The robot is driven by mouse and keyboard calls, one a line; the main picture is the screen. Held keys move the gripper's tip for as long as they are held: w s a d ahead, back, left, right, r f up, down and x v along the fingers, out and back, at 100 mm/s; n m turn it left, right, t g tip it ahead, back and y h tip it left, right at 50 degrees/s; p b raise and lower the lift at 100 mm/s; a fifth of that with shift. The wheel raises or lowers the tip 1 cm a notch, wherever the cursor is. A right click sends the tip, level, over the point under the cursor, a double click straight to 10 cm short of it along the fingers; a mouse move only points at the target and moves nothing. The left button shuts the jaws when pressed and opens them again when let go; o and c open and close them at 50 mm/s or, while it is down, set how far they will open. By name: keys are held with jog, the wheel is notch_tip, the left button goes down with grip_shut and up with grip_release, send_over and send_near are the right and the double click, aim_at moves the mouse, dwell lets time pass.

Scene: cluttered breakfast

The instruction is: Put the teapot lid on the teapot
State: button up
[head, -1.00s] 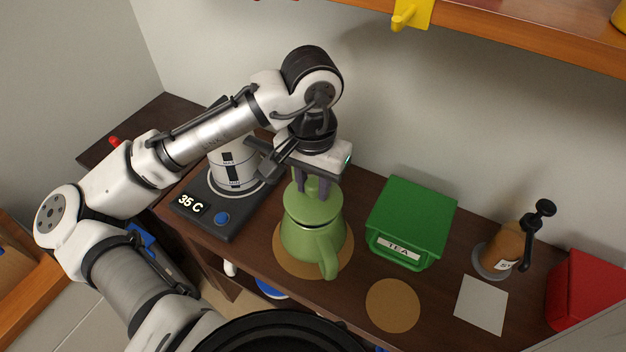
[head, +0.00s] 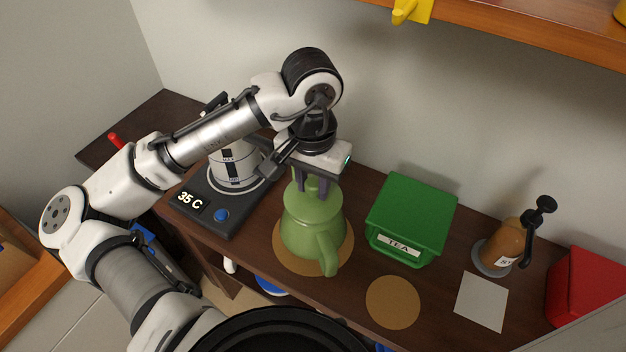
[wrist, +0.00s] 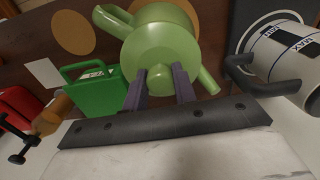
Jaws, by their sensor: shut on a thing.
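The green teapot (head: 312,238) stands upright on a round cork mat (head: 285,262), its handle toward the front right. The green teapot lid (head: 308,203) sits at the top opening of the teapot, level as far as I can see. It also shows in the wrist view (wrist: 158,48), covering the opening, with its round knob (wrist: 159,77) between my fingers. My gripper (head: 313,188) is directly above the teapot, shut on the lid's knob. In the wrist view my gripper (wrist: 160,88) has one finger on each side of the knob. Whether the lid is fully seated on the rim is hard to tell.
A kettle (head: 233,165) on a base reading 35 C stands close on the left. A green tea box (head: 412,215) is close on the right. Farther right are a cork coaster (head: 393,302), a white square (head: 482,301), a brown pump bottle (head: 503,245) and a red box (head: 588,290).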

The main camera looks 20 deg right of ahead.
aim_at(314, 184)
jog(key=shift+f+b, duration=0.4)
jog(key=shift+f, duration=0.3)
jog(key=o, duration=1.1)
jog(key=shift+r, duration=0.1)
notch_tip(314, 184, up, 6)
jog(key=p, duration=0.6)
jog(key=shift+s+f, duration=0.1)
jog(key=shift+f, duration=0.1)
